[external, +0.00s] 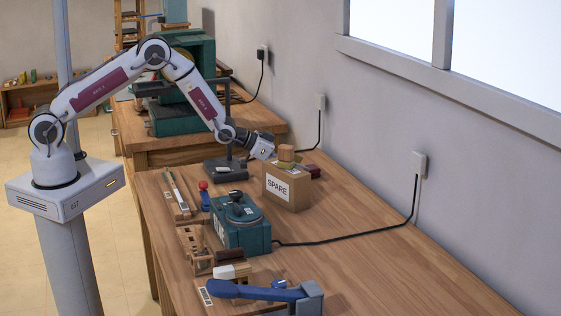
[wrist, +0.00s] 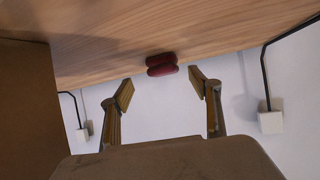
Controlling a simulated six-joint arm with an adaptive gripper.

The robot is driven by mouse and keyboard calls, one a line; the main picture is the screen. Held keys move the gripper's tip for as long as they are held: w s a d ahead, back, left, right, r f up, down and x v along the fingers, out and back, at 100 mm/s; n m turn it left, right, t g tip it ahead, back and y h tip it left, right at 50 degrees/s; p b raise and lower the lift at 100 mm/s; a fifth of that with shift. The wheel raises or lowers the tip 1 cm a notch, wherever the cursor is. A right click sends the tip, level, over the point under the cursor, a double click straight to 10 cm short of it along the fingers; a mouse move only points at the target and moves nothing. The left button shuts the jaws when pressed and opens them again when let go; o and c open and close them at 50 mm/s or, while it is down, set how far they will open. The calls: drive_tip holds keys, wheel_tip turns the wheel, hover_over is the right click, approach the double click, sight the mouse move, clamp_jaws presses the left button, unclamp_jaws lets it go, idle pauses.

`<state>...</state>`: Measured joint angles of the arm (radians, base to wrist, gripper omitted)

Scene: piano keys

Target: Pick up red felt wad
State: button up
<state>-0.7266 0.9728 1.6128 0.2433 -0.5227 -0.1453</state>
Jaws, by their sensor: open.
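The red felt wad (wrist: 161,65) is a dark red, rounded double lump on the wooden table in the wrist view. It lies beyond and roughly between my fingertips, with a gap to them. In the external view the wad (external: 313,171) shows as a dark red patch just behind the SPARE box, which partly hides it. My gripper (wrist: 161,87) is open and empty, its two tan-padded fingers spread apart. In the external view my arm reaches over the table to the near side of the wad, close above the box, and the fingertips are hard to make out.
The cardboard SPARE box (external: 288,187) stands close to the wad, with small blocks seen at its top. A brown surface fills the wrist view's left side. A green machine (external: 240,223), a black stand (external: 226,169) and wall cables are nearby. Table to the right is clear.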

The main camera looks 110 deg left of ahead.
sight(313, 166)
drive_tip(key=shift+w+a, duration=0.1)
drive_tip(key=shift+w, duration=0.05)
idle(0.3)
drive_tip(key=shift+w+a+f, duration=0.3)
drive_tip(key=shift+w+a, duration=0.2)
drive_tip(key=shift+a, duration=0.1)
drive_tip(key=shift+w+a+f, duration=0.25)
drive_tip(key=shift+w+a, duration=0.25)
drive_tip(key=shift+a, duration=0.05)
drive_tip(key=shift+x, duration=1)
drive_tip(key=c, duration=0.9)
drive_tip(key=shift+c, duration=0.5)
drive_tip(key=shift+r, duration=0.15)
drive_tip(key=shift+r, duration=4.9)
